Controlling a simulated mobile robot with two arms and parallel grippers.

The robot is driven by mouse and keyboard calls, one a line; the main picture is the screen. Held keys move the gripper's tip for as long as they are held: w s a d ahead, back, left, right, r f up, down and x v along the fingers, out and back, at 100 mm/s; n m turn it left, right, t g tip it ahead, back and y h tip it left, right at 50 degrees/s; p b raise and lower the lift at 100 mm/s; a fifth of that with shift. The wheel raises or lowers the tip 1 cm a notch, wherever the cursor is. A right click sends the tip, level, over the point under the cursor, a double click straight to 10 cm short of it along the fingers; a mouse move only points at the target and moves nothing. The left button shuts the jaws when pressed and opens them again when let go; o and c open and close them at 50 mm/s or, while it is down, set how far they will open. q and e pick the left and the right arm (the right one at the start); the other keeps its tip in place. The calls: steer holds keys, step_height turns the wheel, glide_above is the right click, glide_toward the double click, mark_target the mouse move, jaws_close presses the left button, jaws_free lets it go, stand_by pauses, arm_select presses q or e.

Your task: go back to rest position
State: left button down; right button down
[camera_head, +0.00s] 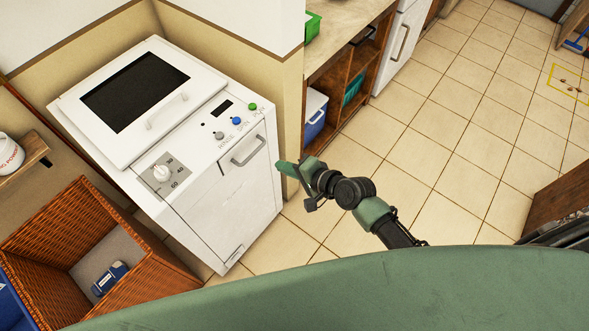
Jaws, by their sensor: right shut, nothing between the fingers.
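My right gripper (284,167) is shut and empty. It is at the end of my green and black arm, in the middle of the view. It points left, close to the right side of the white washing machine (235,200); I cannot tell whether it touches. The machine's lid (130,92) with a dark window is down, and its small front drawer with a handle (248,150) looks shut. My left gripper is not in view.
A wicker basket (150,285) holding a blue and white item (110,278) stands at the lower left. Open shelving (345,85) with a blue and white cooler (314,115) stands behind. Tiled floor (440,130) is clear to the right.

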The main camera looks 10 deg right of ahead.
steer(key=s+d+f+n+g+h+b, duration=0.1)
steer(key=s+d+f+n+h, duration=0.1)
steer(key=s+d+f, duration=0.5)
steer(key=s+d+f+n+g+h, duration=0.15)
steer(key=s+f, duration=0.25)
steer(key=f, duration=0.7)
steer(key=s+d+f+n+g+h+b, duration=0.1)
steer(key=s+d+f+n+g+h, duration=0.1)
steer(key=s+d+f, duration=0.5)
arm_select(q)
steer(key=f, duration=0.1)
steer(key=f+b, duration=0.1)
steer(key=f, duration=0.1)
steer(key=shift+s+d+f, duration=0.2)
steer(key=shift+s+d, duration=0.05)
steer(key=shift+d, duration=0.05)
arm_select(e)
steer(key=s+f+n+g, duration=0.1)
steer(key=s+f+n, duration=0.1)
steer(key=s+f, duration=0.3)
steer(key=s+f+n+g+h, duration=0.1)
steer(key=s+f, duration=0.4)
steer(key=s, duration=0.6)
steer(key=s+f+n+g+h, duration=0.1)
steer(key=s+f+n, duration=0.3)
steer(key=s, duration=0.4)
steer(key=shift+s+f+n+g, duration=0.15)
steer(key=shift+f+n+g, duration=0.2)
steer(key=shift+f+g, duration=0.45)
steer(key=shift+a, duration=0.15)
